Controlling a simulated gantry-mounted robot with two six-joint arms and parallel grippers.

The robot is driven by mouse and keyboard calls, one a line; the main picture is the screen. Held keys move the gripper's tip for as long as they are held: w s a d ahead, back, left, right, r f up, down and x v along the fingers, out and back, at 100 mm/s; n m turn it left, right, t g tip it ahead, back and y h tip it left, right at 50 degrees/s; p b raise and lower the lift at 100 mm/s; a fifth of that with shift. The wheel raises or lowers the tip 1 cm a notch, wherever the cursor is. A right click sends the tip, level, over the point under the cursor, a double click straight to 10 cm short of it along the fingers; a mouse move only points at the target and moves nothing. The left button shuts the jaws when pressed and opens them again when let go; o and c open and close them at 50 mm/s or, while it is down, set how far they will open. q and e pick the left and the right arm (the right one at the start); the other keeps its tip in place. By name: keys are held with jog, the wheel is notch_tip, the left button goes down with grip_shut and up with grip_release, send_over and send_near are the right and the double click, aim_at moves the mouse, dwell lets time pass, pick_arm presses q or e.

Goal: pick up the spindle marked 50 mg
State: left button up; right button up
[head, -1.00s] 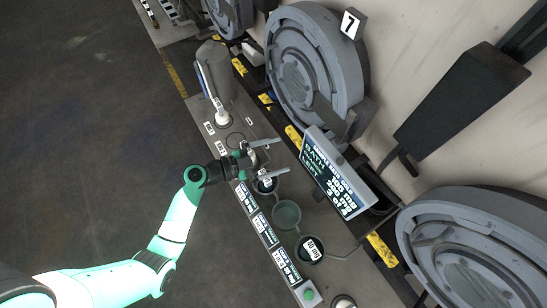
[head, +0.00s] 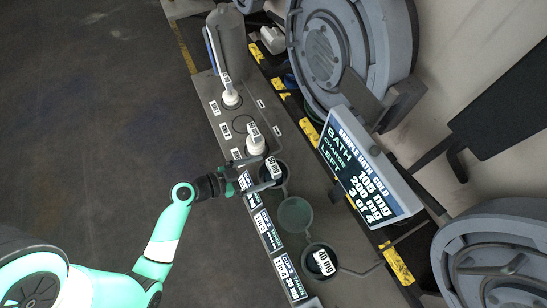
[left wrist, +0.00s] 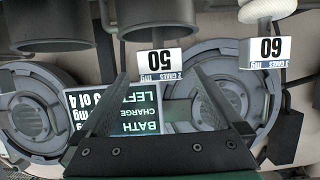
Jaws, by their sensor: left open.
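The label reading 50 mg (left wrist: 160,62) shows upside down in the left wrist view, just beyond and between my left fingertips. In the head view a small label (head: 273,167), too small to read, stands between the fingers over a dark round cup. The spindle body under the 50 mg label is not clear. My left gripper (head: 268,172) is open around that label; contact cannot be told. It also shows in the left wrist view (left wrist: 160,88). A white-topped spindle (head: 255,143) stands just beyond it. A 60 mg label (left wrist: 265,52) hangs to the right in the wrist view.
A green-tinted cup (head: 295,214) and a labelled dark cup (head: 320,262) line the bench nearer me. A tilted bath display (head: 365,175) stands close on the right. A grey cylinder (head: 228,45) and another white spindle (head: 231,97) stand farther back. Open floor lies left.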

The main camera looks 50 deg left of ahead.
pick_arm(q)
jog(key=shift+x, duration=1.45)
jog(key=x, duration=0.5)
jog(key=shift+w, duration=0.1)
grip_shut()
